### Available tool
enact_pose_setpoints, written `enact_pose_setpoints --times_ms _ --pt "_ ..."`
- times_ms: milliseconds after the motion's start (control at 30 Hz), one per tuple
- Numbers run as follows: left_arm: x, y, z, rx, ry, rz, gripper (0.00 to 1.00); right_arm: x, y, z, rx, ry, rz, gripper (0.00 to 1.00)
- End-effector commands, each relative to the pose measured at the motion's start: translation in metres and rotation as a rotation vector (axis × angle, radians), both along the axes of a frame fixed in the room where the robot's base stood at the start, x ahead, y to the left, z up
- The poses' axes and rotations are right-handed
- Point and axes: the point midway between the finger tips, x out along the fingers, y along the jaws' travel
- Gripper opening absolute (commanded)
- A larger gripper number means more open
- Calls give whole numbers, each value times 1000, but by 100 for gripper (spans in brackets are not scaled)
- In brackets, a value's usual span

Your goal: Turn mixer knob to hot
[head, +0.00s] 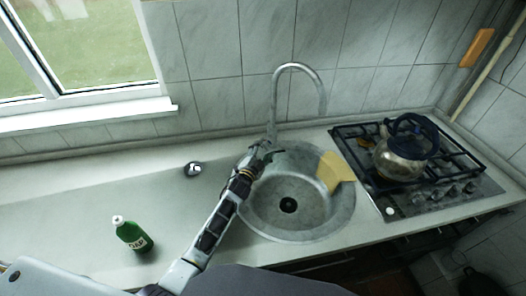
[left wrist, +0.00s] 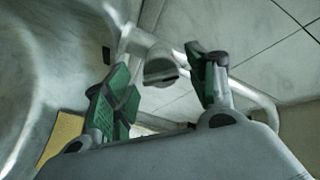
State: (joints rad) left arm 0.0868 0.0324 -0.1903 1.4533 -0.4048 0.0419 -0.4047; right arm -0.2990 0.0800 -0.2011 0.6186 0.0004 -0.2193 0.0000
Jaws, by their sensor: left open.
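The chrome mixer tap (head: 322,90) rises at the back edge of the round steel sink (head: 338,226), its spout arched to the right. My left gripper (head: 264,152) reaches to the tap's base from the front left and hides the knob in the head view. In the left wrist view, a short rounded metal piece (left wrist: 160,68), apparently the mixer knob, shows between the two green-padded fingers of my left gripper (left wrist: 160,82). The fingers are open, with gaps visible beside the piece. Whether they touch it cannot be told. My right gripper is not in view.
A yellow cloth or sponge (head: 336,168) lies over the sink's right rim. A kettle (head: 402,158) stands on the black hob (head: 433,205) at right. A green bottle (head: 134,236) and a small metal item (head: 193,169) stand on the left counter (head: 70,200), otherwise mostly clear.

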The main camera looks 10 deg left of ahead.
Motion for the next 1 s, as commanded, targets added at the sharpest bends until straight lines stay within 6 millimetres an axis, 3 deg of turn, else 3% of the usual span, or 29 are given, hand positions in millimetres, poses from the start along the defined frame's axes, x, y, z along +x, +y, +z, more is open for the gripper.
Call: enact_pose_setpoints --times_ms 367,1000 --pt "-14 3 -1 0 1 0 57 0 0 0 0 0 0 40" --pt "-70 14 -1 -1 2 0 57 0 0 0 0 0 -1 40"
